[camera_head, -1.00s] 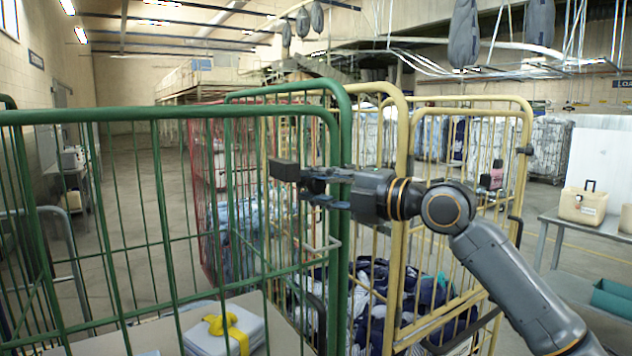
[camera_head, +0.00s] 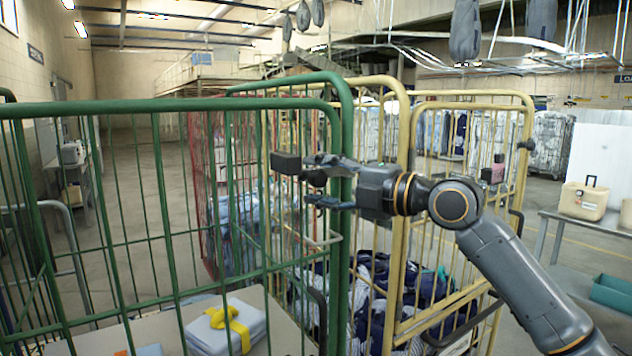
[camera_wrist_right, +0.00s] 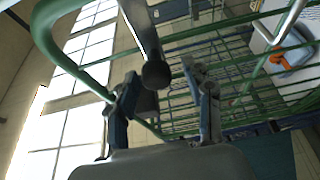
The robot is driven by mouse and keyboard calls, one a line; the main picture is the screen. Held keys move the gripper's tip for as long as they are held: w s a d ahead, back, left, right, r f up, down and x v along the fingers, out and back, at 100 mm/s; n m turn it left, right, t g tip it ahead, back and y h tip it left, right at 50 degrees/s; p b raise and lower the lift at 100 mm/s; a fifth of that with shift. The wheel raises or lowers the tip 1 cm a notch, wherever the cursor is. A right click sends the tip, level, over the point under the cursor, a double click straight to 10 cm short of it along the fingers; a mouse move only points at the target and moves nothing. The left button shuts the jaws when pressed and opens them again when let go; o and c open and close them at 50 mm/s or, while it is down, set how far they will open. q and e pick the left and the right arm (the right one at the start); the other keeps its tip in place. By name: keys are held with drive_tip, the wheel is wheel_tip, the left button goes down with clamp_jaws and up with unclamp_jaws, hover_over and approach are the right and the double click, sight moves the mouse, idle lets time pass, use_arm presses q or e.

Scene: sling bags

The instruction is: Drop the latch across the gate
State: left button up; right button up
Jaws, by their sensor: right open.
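A dark bar with a rounded black end (camera_wrist_right: 155,75) shows in the right wrist view, reaching in from the top between my fingers; it may be the latch. In the head view a black block (camera_head: 286,162) shows just left of my right fingertips, beside the green cage's top corner. My right gripper (camera_head: 318,184) is open, pointing left across the green frame (camera_head: 345,130). In the wrist view its fingers (camera_wrist_right: 165,95) stand apart on either side of the bar's end, without clear contact. Which barred panel is the gate I cannot tell. My left gripper is out of view.
A yellow barred cage (camera_head: 402,130) with dark cloth stands right behind the green one. A grey bracket (camera_head: 325,240) sticks out on the green cage. A folded cloth with a yellow strap (camera_head: 228,325) lies inside it. A table with a beige case (camera_head: 583,200) stands right.

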drive_tip(key=v, duration=1.1)
drive_tip(key=shift+d+f, duration=0.15)
